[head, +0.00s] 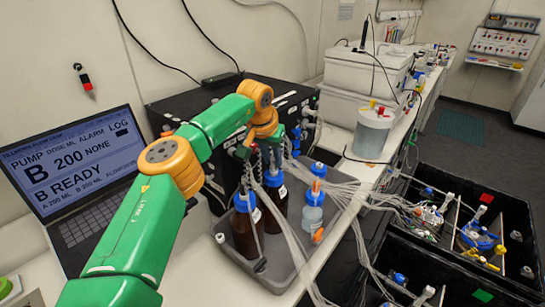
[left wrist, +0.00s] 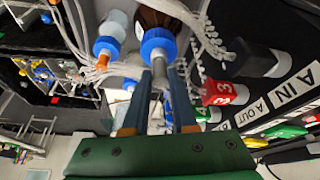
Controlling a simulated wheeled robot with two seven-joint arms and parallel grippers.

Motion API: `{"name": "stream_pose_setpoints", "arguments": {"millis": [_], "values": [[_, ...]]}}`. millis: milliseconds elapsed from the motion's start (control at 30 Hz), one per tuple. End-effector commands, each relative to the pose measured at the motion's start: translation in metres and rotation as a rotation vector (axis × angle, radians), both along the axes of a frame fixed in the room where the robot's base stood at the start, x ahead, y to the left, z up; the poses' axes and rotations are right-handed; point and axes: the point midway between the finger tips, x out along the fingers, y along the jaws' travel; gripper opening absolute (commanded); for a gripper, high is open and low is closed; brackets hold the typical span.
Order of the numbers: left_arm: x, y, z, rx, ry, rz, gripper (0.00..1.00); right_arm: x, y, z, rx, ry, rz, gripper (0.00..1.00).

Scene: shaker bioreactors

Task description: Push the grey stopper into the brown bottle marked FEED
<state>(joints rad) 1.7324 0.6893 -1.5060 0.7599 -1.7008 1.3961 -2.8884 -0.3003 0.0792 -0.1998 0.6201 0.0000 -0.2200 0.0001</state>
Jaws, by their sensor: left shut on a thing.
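My left gripper (head: 269,160) points down above the blue-collared neck of the rear brown bottle (head: 274,208). In the left wrist view its fingers (left wrist: 160,78) are close together, in line with the blue collar (left wrist: 158,43) of a brown bottle (left wrist: 155,17). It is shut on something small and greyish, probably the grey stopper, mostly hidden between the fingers. I cannot tell whether it touches the bottle mouth. A second brown bottle (head: 246,232) with a blue collar stands in front. I cannot read FEED on either bottle. My right gripper is out of view.
The bottles stand in a grey tray (head: 275,279) beside a clear bottle (head: 312,219) with a blue cap. Pale tubes (head: 345,190) run from the tray rightward to black bins (head: 455,185). A black pump box and a laptop (head: 75,165) stand behind and left.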

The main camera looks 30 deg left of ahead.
Motion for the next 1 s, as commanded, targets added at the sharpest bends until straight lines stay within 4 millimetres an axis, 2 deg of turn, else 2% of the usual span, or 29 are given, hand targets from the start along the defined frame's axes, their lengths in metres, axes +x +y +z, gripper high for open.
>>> {"name": "stream_pose_setpoints", "arguments": {"millis": [633,667,767,1000], "values": [[0.0,-0.0001,-0.0081,0.0,0.0,0.0,0.0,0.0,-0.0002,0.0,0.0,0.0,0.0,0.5],[0.0,-0.0001,-0.0081,0.0,0.0,-0.001,0.34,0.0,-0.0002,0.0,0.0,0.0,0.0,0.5],[0.0,-0.0001,-0.0081,0.0,0.0,-0.001,0.6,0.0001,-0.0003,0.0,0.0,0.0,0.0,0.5],[0.0,0.0,-0.0081,0.0,0.0,-0.001,0.6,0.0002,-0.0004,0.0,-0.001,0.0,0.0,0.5]]}}
